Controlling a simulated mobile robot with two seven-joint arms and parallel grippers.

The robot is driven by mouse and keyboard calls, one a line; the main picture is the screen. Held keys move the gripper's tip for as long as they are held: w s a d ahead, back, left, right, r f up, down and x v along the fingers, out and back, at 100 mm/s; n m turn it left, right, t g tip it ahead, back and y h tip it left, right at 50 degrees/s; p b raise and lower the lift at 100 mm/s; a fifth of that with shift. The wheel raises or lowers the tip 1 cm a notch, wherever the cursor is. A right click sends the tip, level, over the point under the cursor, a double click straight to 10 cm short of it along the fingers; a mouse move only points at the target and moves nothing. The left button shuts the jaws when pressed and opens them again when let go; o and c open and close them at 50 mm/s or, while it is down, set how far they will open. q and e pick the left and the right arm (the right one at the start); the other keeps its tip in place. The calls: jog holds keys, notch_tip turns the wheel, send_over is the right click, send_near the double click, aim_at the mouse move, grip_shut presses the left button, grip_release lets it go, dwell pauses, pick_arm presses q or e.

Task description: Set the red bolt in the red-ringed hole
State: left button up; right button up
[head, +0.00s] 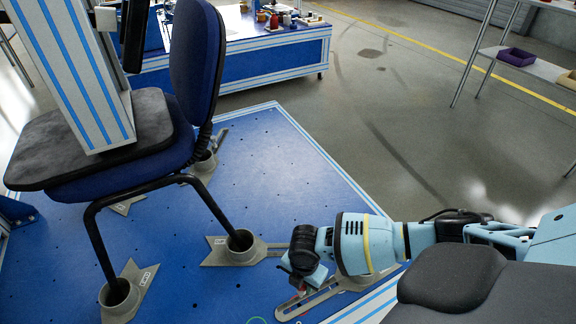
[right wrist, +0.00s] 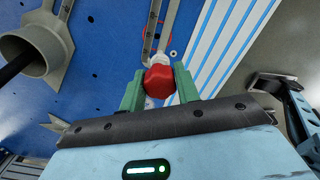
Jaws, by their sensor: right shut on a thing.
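The red bolt (right wrist: 159,81) is between the green fingers of my right gripper (right wrist: 160,90) in the right wrist view. Its red head faces the camera, and a pale metal part shows beyond it beside a slotted grey bracket (right wrist: 149,30). In the head view my right gripper (head: 303,287) is low over the blue plate (head: 270,165), by the slotted bracket (head: 322,299) at the front right. My left gripper is not in view.
A blue chair (head: 190,75) stands on the plate, its legs in grey clamp cups (head: 239,246) (right wrist: 28,50). A green ring (head: 257,320) shows at the bottom edge. A workbench (head: 250,60) stands behind. The plate's middle right is clear.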

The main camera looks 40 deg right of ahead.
aim_at(301, 293)
jog(key=shift+w+d+f+b, duration=0.15)
jog(key=shift+w+f+b, duration=0.2)
jog(key=shift+f, duration=0.45)
jog(key=shift+r, duration=0.1)
jog(key=shift+p, duration=0.35)
jog(key=shift+f+b, duration=1.05)
jog(key=shift+f, duration=0.65)
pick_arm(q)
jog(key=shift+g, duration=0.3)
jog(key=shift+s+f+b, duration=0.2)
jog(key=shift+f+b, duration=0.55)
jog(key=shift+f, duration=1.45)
pick_arm(e)
jog(key=shift+f, duration=1.25)
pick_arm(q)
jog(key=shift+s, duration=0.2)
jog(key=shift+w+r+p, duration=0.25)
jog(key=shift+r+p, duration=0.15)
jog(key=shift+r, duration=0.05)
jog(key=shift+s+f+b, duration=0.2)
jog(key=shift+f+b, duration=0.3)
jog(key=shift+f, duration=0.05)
pick_arm(e)
jog(key=shift+f, duration=0.75)
pick_arm(q)
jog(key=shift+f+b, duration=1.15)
jog(key=shift+b, duration=0.05)
pick_arm(e)
jog(key=shift+f, duration=1.8)
